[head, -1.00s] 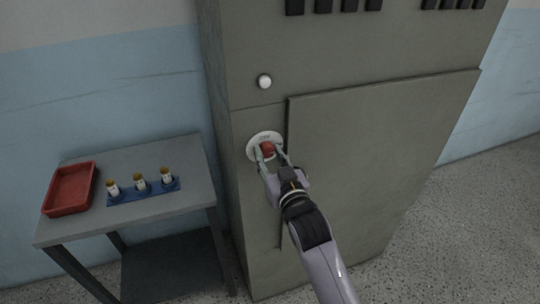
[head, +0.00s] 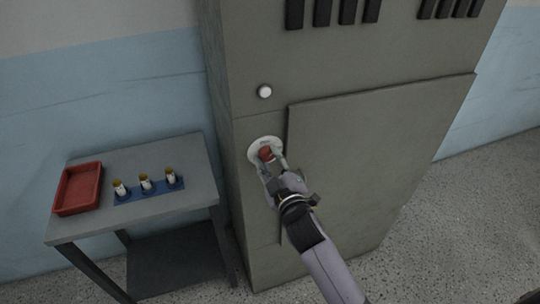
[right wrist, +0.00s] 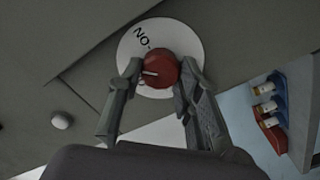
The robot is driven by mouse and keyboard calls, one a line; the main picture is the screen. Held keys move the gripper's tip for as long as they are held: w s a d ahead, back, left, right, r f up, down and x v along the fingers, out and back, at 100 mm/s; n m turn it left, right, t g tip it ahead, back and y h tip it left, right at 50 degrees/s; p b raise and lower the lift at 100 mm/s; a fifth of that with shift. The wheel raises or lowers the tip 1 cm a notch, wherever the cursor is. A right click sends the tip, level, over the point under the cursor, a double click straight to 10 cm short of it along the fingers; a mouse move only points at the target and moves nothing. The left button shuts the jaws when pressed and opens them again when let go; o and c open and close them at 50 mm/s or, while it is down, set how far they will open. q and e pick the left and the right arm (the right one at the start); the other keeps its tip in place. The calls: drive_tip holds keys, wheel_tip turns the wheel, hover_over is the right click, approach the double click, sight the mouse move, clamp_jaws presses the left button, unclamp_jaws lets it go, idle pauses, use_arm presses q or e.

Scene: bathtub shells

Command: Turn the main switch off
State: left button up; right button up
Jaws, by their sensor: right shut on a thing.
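The main switch is a red round knob (head: 265,153) on a white disc (head: 256,145) on the front of the grey cabinet. In the right wrist view the knob (right wrist: 162,66) has a pale mark pointing left, and the disc (right wrist: 190,42) carries letters reading like "NO", perhaps an inverted "ON". My right gripper (head: 273,162) is shut on the knob. In the right wrist view its fingers (right wrist: 158,82) stand on either side of the knob and hide part of the disc. My left gripper is not in view.
The grey cabinet (head: 350,180) has a raised panel right of the switch and a white round button (head: 264,92) above it. A table (head: 190,150) at the left holds a red tray (head: 78,188) and a blue holder (head: 150,190) with several small white cylinders. Floor at right is clear.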

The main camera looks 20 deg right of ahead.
drive_tip(key=n+p, duration=0.1)
drive_tip(key=n, duration=0.3)
drive_tip(key=shift+n, duration=0.3)
drive_tip(key=shift+n+p, duration=0.65)
drive_tip(key=shift+n, duration=1.35)
drive_tip(key=o, duration=1.1)
drive_tip(key=shift+o, duration=0.4)
drive_tip(key=shift+s+f, duration=0.1)
drive_tip(key=s, duration=1.2)
drive_tip(key=shift+d, duration=0.2)
drive_tip(key=shift+w, duration=0.1)
